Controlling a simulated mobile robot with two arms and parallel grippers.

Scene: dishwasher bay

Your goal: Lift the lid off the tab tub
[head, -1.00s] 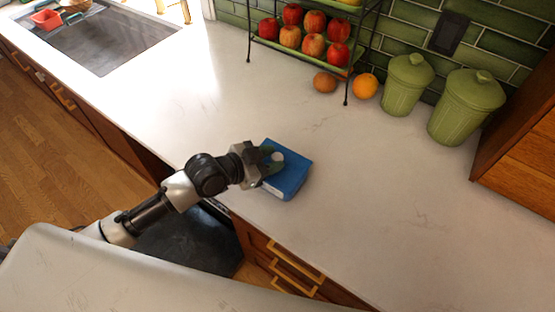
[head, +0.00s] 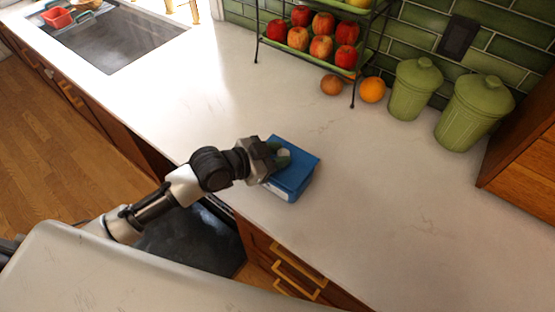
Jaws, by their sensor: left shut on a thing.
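The tab tub (head: 278,193) is a small blue box with a pale label on its front side, standing on the white counter. Its flat blue lid (head: 303,169) has a pale round knob (head: 284,153) on top. My left gripper (head: 277,157) reaches in from the left and is shut on the knob, with dark green fingers on either side of it. The lid seems slightly raised over the tub, but the gap between them is too small to tell clearly. The tub's inside is hidden. My right gripper is out of view.
A rack of apples (head: 309,37) stands at the back, with an orange (head: 372,89) and a brown round fruit (head: 331,85) beside it. Two green lidded canisters (head: 413,90) stand right of it. A sink (head: 115,38) is at upper left. The counter right of the tub is clear.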

